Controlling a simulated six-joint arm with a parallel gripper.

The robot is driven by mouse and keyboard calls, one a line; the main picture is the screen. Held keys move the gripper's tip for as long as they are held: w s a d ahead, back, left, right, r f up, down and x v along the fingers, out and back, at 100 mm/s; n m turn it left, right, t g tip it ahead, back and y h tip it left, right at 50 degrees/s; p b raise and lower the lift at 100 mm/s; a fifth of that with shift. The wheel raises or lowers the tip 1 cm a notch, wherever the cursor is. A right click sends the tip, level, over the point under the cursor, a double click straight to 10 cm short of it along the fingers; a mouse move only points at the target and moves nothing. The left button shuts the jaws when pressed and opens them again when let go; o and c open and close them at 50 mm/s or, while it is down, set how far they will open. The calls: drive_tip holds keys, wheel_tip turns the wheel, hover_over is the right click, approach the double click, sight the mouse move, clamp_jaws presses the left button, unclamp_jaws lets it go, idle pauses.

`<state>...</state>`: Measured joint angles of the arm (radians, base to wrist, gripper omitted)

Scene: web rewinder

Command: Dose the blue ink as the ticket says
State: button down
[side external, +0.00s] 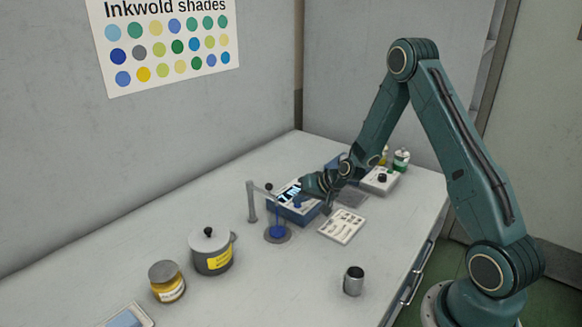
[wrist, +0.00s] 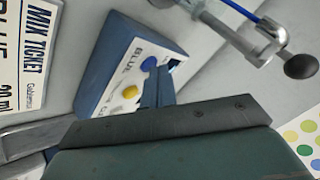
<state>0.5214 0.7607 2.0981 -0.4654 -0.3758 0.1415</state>
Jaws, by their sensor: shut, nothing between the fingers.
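The blue dosing box (side external: 290,212) has a lit panel on top in the side view. A metal cup (side external: 353,281) stands apart at the front.
A grey stand (side external: 252,203) with a black knob (wrist: 300,66) and blue tube (wrist: 246,13) stands beside the box. Below is a round grey plate (side external: 268,238) with something blue on it. A lidded pot (side external: 212,262) and yellow jar (side external: 168,289) stand left. Bottles (side external: 401,161) stand behind.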

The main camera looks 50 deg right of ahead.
drive_tip(key=shift+r, duration=0.75)
drive_tip(key=shift+r, duration=0.15)
drive_tip(key=shift+r, duration=2.4)
